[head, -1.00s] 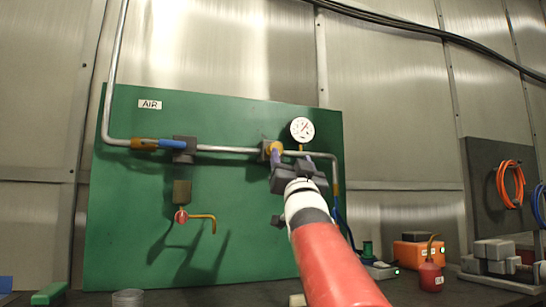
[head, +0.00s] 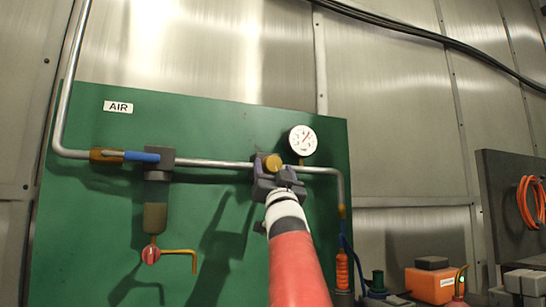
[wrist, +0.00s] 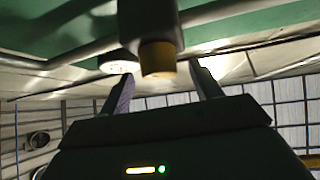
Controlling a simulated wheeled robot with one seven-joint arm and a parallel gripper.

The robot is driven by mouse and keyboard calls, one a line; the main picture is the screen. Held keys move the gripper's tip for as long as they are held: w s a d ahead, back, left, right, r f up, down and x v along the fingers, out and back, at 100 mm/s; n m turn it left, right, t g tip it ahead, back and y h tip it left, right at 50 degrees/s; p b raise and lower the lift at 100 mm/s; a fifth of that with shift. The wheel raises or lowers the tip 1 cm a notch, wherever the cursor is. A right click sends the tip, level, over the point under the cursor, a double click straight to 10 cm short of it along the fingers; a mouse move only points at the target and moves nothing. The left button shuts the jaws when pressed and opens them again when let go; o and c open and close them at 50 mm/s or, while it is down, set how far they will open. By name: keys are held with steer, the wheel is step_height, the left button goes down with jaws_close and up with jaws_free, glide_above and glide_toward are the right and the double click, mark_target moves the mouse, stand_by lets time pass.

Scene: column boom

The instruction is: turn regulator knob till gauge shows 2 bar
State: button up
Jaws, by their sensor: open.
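The regulator's yellow knob (head: 272,162) sits on the pipe on the green panel (head: 220,125). The round white gauge (head: 302,140) is just above and right of it. Its needle seems to slant to the upper right; the numbers are too small to read. My gripper (head: 276,176) is open in front of the regulator, its fingers at the knob's lower sides. In the wrist view the knob (wrist: 158,60) hangs centred between the spread fingers (wrist: 163,87), with gaps on both sides. The gauge (wrist: 118,64) shows edge-on behind the left finger.
A blue-handled valve (head: 140,156) and a filter bowl (head: 155,217) with a red drain knob (head: 150,255) are to the left. An orange box (head: 430,284) stands at lower right. An orange hose coil (head: 530,202) hangs far right.

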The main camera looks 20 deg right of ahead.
steer(key=shift+p+x, duration=0.35)
steer(key=shift+x, duration=0.5)
steer(key=shift+c, duration=0.4)
steer(key=c, duration=0.9)
steer(key=shift+n+t+y, duration=0.3)
steer(key=shift+n+y, duration=0.5)
steer(key=shift+y, duration=0.1)
steer(key=n+y, duration=0.6)
steer(key=n, duration=0.1)
steer(key=shift+d+y, duration=0.25)
steer(key=shift+y, duration=0.05)
steer(key=n+g+y, duration=0.2)
steer(key=n+y, duration=0.2)
steer(key=n, duration=0.1)
steer(key=n+g+y, duration=0.2)
steer(key=n+y, duration=0.2)
steer(key=n, duration=0.1)
steer(key=shift+n+y, duration=0.3)
steer(key=shift+y, duration=0.1)
steer(key=shift+n+g+y, duration=0.3)
steer(key=shift+n+y, duration=0.1)
